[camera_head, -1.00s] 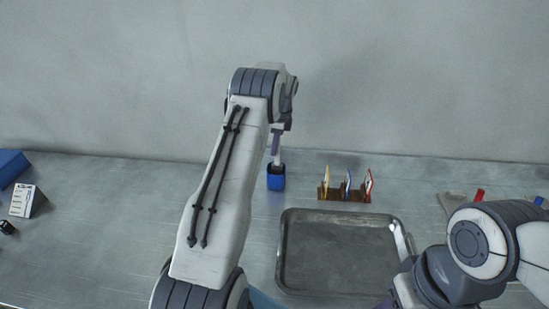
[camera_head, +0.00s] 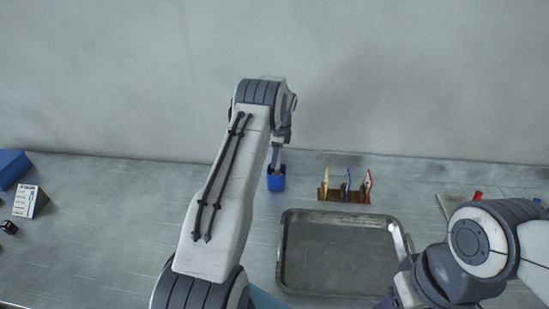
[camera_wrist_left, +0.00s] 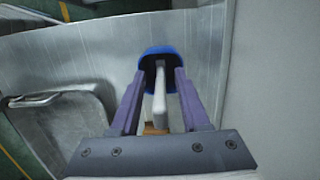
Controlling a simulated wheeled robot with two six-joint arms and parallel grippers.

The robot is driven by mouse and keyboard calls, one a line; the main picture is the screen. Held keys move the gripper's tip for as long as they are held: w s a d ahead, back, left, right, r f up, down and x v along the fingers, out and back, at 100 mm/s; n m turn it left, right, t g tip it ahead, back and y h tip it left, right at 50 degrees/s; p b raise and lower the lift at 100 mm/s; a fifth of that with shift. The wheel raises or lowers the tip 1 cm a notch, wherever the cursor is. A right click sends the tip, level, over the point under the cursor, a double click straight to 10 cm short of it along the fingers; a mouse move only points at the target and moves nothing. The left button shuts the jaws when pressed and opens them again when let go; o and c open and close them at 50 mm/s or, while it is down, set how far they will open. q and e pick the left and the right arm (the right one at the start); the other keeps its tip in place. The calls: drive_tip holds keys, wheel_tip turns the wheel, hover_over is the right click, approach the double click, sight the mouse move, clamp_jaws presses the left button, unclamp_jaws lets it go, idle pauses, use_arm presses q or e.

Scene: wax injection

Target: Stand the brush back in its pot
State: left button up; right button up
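The blue pot (camera_head: 276,184) stands on the bench near the back wall; its rim also shows in the left wrist view (camera_wrist_left: 150,54). The brush (camera_wrist_left: 160,95) is a pale stick with a brown part at its near end. Its far end is inside the pot's mouth. My left gripper (camera_head: 275,160) points down at the pot. In the left wrist view its two purple fingers (camera_wrist_left: 161,76) are apart, one on each side of the brush, with gaps visible. Only a part of my right gripper (camera_head: 398,292) shows at the bottom edge; its fingertips are not clear.
A metal tray (camera_head: 283,250) lies in front and to the right of the pot. A brown rack (camera_head: 345,195) with coloured tools stands right of the pot. The bench left of my left arm is mostly clear.

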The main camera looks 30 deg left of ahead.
use_arm(q)
drive_tip(key=r+b, duration=0.1)
drive_tip(key=r, duration=0.2)
drive_tip(key=d+r+b, duration=0.1)
drive_tip(key=r, duration=0.3)
drive_tip(key=r+b, duration=0.1)
drive_tip(key=r, duration=0.3)
drive_tip(key=shift+w+d+r, duration=0.1)
drive_tip(key=shift+w+d, duration=0.05)
drive_tip(key=shift+w, duration=0.2)
drive_tip(key=shift+d+r, duration=0.15)
drive_tip(key=shift+r, duration=0.35)
drive_tip(key=s+d+r, duration=0.2)
drive_tip(key=d, duration=0.6)
drive_tip(key=s+d+r, duration=0.1)
drive_tip(key=d+r, duration=0.2)
drive_tip(key=d, duration=0.4)
drive_tip(key=s+d+r+n+t+h, duration=0.1)
drive_tip(key=s+d+r+n, duration=0.1)
drive_tip(key=s+d, duration=1.1)
drive_tip(key=s+d+f+n, duration=0.1)
drive_tip(key=s+d+f, duration=0.1)
drive_tip(key=s, duration=0.9)
drive_tip(key=s+d+f+n+h, duration=0.1)
drive_tip(key=s+d+f+n, duration=0.1)
drive_tip(key=s, duration=1)
drive_tip(key=shift+s+d+n, duration=0.25)
drive_tip(key=shift+d+n, duration=0.05)
drive_tip(key=shift+d, duration=0.4)
